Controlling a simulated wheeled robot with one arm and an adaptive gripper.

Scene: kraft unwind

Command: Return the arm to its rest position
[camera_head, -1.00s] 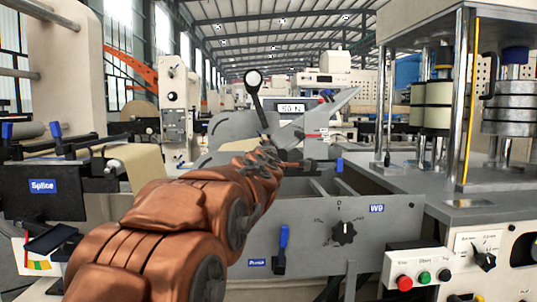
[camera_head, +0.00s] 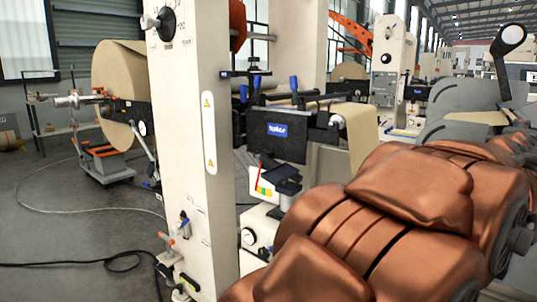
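My copper-coloured arm fills the lower right of the head view and reaches away toward the right edge. Its far end runs out of the picture there, so my gripper is not in view. Near that far end, a black lever with a round pale-faced knob (camera_head: 511,37) stands up from a grey machine (camera_head: 460,100).
A cream column (camera_head: 187,110) stands left of centre. A kraft roll (camera_head: 122,85) hangs at the left above an orange-and-grey cart (camera_head: 103,160). A black splice unit (camera_head: 278,142) carries blue-handled clamps. Cables (camera_head: 110,262) lie on the open grey floor at lower left.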

